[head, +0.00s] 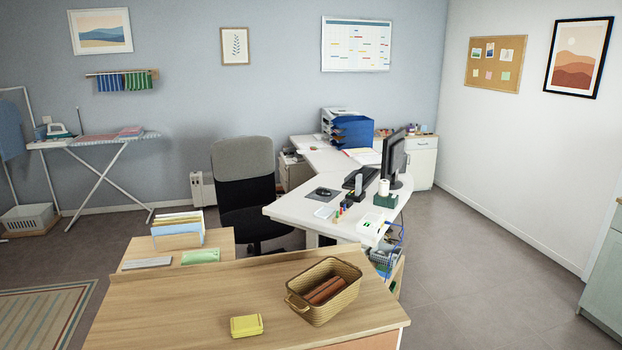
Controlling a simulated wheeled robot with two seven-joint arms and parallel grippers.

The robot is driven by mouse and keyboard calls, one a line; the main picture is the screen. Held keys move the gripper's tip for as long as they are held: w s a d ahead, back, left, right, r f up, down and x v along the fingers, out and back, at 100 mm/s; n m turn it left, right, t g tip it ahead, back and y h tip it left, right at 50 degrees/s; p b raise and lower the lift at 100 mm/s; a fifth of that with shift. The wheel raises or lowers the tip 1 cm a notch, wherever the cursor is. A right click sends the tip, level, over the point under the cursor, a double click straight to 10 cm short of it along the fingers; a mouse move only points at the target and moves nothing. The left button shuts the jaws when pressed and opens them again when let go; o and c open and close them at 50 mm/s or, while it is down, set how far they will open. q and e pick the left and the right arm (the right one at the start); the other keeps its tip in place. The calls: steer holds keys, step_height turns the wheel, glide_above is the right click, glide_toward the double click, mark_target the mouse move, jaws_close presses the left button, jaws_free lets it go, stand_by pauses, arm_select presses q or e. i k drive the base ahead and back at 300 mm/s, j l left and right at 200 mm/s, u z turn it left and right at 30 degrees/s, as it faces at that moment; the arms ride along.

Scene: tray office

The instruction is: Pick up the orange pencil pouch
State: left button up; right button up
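I cannot make out a thing that is clearly an orange pencil pouch. A woven basket (350,303) on the near wooden counter holds reddish-brown long items (325,291); I cannot tell what they are. A yellow box-like item (246,326) lies left of the basket. A flat green item (200,257) lies on the lower wooden surface behind the counter. Small coloured items, some orange, stand on the white desk (290,209); they are too small to identify. Neither of my grippers is in view.
The wooden counter (190,305) is bare on its left. A file holder (178,238) stands behind it. An office chair (243,190) is by the white desk, which holds a monitor (393,158). An ironing board (110,140) stands left. Floor at right (470,260) is clear.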

mark_target(317, 297)
steer(key=i+j+u, duration=0.1)
steer(key=i+j, duration=0.25)
steer(key=i+j+u, duration=0.1)
steer(key=i+j, duration=0.15)
steer(key=i, duration=0.35)
